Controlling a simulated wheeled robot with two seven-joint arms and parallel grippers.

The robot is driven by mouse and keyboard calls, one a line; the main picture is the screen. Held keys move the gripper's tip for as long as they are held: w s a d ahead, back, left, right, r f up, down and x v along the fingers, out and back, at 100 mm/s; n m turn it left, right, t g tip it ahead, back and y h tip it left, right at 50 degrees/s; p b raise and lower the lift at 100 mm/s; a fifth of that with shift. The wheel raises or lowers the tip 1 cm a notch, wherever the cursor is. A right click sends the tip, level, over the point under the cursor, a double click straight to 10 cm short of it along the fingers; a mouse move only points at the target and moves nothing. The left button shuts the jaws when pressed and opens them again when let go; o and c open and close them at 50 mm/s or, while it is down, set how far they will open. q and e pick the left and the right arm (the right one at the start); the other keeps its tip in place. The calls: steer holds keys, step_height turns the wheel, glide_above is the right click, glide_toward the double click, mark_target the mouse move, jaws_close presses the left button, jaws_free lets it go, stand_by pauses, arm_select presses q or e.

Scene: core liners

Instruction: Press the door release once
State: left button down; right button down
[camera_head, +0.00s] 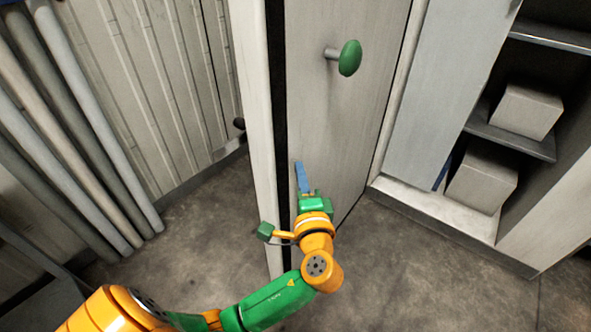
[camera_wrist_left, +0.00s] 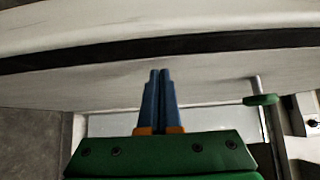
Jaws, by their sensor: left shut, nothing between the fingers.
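The door release is a green mushroom-shaped button (camera_head: 349,58) on a short metal stem. It sticks out from a pale upright panel (camera_head: 352,110), near the top of the head view. It also shows at the right of the left wrist view (camera_wrist_left: 262,99). My left gripper (camera_head: 299,165) is below the button and to its left, in front of the panel and apart from the button. Its blue fingers (camera_wrist_left: 160,73) are shut together with nothing between them. I cannot tell whether the fingertips touch the panel. My right gripper is in neither view.
A pale post (camera_head: 256,100) and a dark gap stand left of the panel. Several long tubes (camera_head: 70,110) lean at the far left. Shelves at the right hold pale boxes (camera_head: 525,110). Bare grey floor (camera_head: 400,270) lies on both sides of my left arm.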

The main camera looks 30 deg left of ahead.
arm_select(q)
steer(key=shift+a, duration=0.65)
